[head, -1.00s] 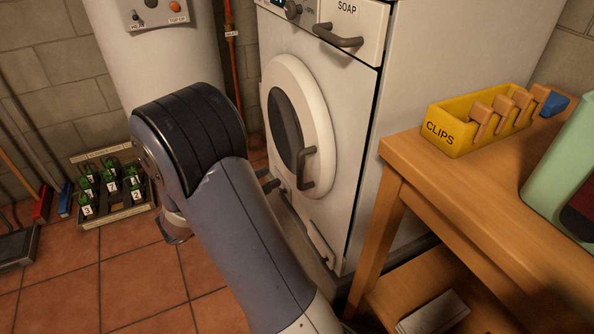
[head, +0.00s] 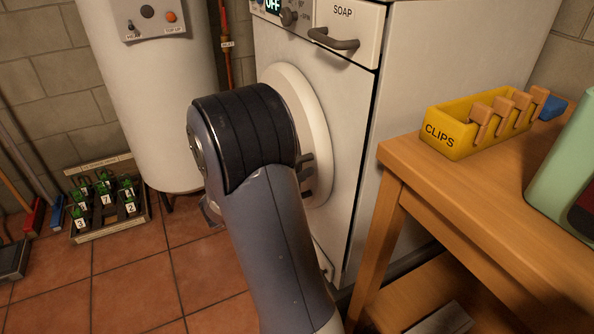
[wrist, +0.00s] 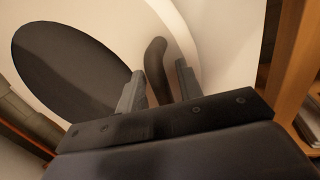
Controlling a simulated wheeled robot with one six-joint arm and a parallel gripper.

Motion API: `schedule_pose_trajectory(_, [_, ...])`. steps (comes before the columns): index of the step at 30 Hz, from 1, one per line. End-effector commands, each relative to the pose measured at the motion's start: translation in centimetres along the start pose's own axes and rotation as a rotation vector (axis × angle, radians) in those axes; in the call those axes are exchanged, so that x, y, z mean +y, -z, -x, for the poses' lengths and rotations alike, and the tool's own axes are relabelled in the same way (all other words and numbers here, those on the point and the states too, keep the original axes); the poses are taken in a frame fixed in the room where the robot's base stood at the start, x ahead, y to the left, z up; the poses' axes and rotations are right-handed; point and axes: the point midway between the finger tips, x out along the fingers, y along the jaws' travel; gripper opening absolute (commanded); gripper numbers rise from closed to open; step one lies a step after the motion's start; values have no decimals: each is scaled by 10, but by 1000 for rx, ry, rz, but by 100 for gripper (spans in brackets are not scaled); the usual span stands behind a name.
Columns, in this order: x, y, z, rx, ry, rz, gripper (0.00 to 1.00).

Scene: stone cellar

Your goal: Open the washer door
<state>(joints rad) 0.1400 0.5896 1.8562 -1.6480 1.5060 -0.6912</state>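The washer (head: 352,130) stands behind my arm in the head view. Its round door (head: 318,128) has a white rim and looks flush with the front; my arm hides much of it. In the wrist view the door's dark oval glass (wrist: 65,68) is at left. The dark curved door handle (wrist: 156,52) stands upright just right of the glass. My gripper (wrist: 158,72) is open, with one finger on each side of the handle. The left finger looks very near the handle; a gap shows at the right finger. I cannot tell whether either touches it.
A wooden table (head: 412,175) with a yellow clips bin (head: 450,140) stands close on the right. A white boiler (head: 160,100) stands at left behind my arm.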

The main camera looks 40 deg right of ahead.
Motion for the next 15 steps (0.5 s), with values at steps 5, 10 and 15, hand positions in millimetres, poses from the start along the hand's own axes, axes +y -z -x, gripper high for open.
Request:
schedule_pose_trajectory(5, [0,0,0,0,0,0,33])
schedule_pose_trajectory(10, [0,0,0,0,0,0,19])
schedule_pose_trajectory(15, [0,0,0,0,0,0,5])
